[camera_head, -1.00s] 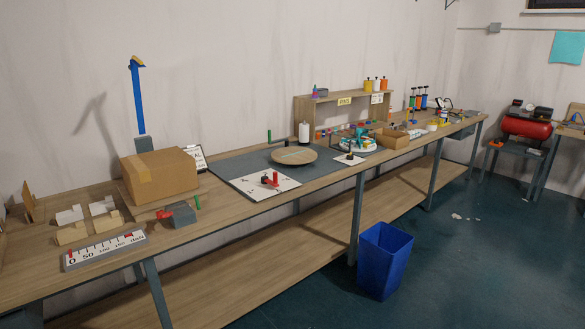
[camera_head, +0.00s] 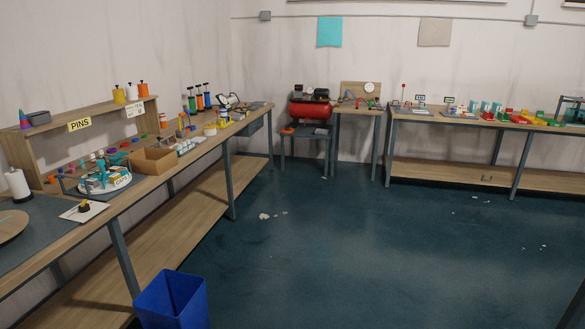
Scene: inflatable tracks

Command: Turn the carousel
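A round white stand (camera_head: 118,182) with teal parts on top sits on the left workbench, in front of the shelf labelled PINS. A round wooden disc (camera_head: 10,227) on a dark mat is cut off by the left edge of the view. Which of these two is the carousel I cannot tell. Neither of my grippers is in view.
The long workbench (camera_head: 72,240) runs along the left wall, with a cardboard box (camera_head: 153,161) on it. A blue bin (camera_head: 172,300) stands on the floor by it. A second bench (camera_head: 440,170) stands at the far right. The middle floor is clear except for small scraps.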

